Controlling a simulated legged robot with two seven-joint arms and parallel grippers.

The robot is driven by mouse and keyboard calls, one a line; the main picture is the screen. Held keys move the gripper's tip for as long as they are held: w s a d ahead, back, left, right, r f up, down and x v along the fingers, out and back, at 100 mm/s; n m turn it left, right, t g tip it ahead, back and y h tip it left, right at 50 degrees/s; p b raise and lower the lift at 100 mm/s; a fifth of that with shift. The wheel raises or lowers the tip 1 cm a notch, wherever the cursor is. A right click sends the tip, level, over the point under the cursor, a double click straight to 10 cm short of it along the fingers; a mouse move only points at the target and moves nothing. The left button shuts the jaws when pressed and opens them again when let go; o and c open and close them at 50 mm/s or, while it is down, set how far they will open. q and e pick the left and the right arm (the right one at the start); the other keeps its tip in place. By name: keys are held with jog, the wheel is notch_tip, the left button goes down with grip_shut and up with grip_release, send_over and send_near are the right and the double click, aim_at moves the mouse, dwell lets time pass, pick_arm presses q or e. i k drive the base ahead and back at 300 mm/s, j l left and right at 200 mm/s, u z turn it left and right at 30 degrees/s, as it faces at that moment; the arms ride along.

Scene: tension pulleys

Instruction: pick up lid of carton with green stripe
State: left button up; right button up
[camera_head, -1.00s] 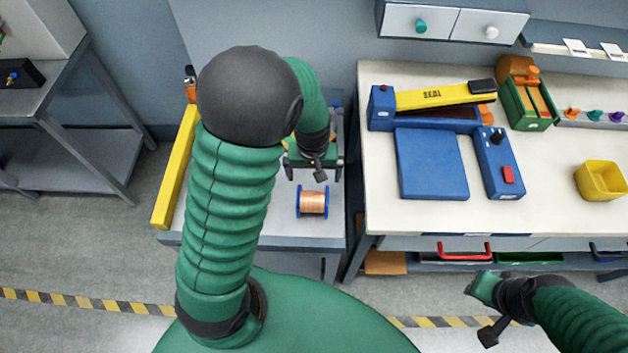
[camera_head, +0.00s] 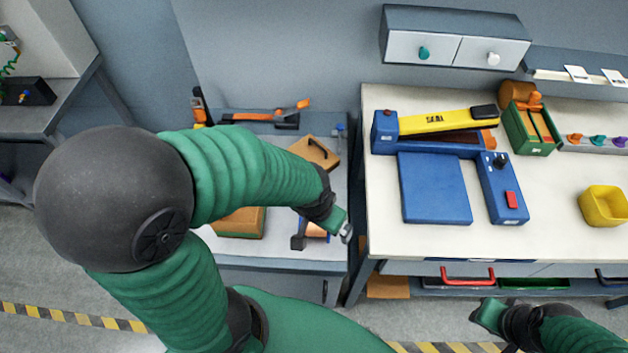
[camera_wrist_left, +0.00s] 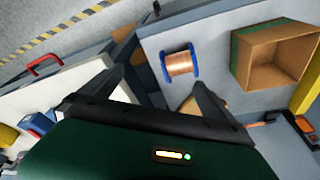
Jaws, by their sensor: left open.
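The open brown carton with a green stripe (camera_wrist_left: 275,55) stands on the grey side table, empty inside in the left wrist view. In the head view only part of the carton (camera_head: 240,222) shows below my left arm. A brown lid with a dark handle (camera_head: 316,151) lies apart from it, farther back on the table. My left gripper (camera_head: 343,233) is open near the table's right edge, in front of the lid. In the wrist view its fingers (camera_wrist_left: 158,88) are spread, with a brown patch, perhaps the lid, partly hidden behind one. My right gripper (camera_head: 490,315) hangs low at right, its jaws unclear.
A copper wire spool with blue flanges (camera_wrist_left: 180,63) is on the side table near my left gripper. An orange-handled tool (camera_head: 270,115) lies at the back. The white workbench (camera_head: 380,235) with a blue sealer (camera_head: 435,188) stands close on the right.

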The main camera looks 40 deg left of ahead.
aim_at(309, 148)
jog(key=u, duration=1.85)
jog(key=i+l+z, duration=0.2)
jog(key=l, duration=0.15)
jog(key=l+z, duration=0.25)
jog(key=l, duration=0.15)
jog(key=i, duration=0.05)
